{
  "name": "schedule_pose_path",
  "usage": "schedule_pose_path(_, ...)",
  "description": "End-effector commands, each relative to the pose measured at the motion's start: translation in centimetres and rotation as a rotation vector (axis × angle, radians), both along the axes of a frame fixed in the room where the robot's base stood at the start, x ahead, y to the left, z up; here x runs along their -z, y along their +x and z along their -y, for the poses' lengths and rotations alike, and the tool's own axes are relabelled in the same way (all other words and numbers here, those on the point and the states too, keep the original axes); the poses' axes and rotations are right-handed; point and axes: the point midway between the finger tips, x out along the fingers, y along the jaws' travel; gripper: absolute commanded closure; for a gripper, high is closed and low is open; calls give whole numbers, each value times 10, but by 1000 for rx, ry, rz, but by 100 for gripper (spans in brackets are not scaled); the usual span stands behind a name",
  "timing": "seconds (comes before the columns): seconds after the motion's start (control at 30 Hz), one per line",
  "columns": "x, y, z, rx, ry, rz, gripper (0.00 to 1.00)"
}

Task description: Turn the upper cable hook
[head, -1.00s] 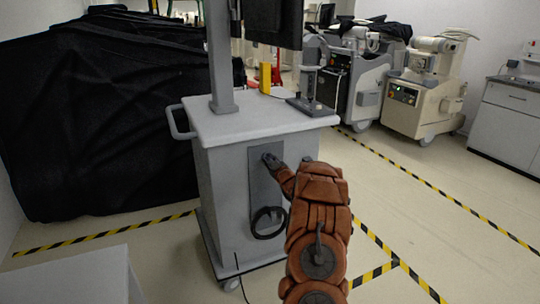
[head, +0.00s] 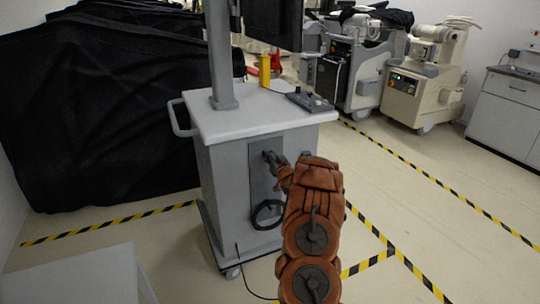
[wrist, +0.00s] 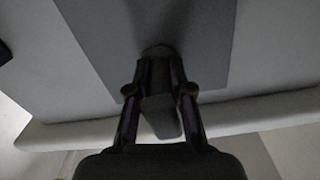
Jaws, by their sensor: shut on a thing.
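The upper cable hook (wrist: 161,114) is a dark grey peg-like piece on the grey panel (head: 262,184) on the front of the white-topped cart. My gripper (head: 274,158) is at this hook, near the top of the panel. In the wrist view, my gripper (wrist: 160,92) has its two fingers on either side of the hook, shut on it. The hook's end points toward the camera and leans slightly to the right. A black cable coil (head: 267,214) hangs lower on the panel. The lower hook cannot be made out.
The cart's top (head: 255,118) carries a post, a yellow item (head: 265,71) and a dark grey device (head: 309,100). A black covered cart (head: 100,110) stands at left. Beige equipment (head: 422,85) stands back right. Striped tape marks open floor on the right.

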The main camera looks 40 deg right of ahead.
Motion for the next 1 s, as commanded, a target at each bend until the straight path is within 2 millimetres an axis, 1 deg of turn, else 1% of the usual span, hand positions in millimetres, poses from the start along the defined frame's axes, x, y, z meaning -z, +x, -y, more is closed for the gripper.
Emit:
schedule_pose_path(0.2, 1, -2, 2, 5, 35, 9, 100)
schedule_pose_path(0.57, 2, -1, 1, 3, 39, 10, 100)
schedule_pose_path(0.6, 2, -1, 1, 3, 38, 9, 78)
schedule_pose_path(0.83, 1, 0, 0, 2, 37, 10, 55)
schedule_pose_path(1.0, 1, 0, 0, 0, 37, 11, 55)
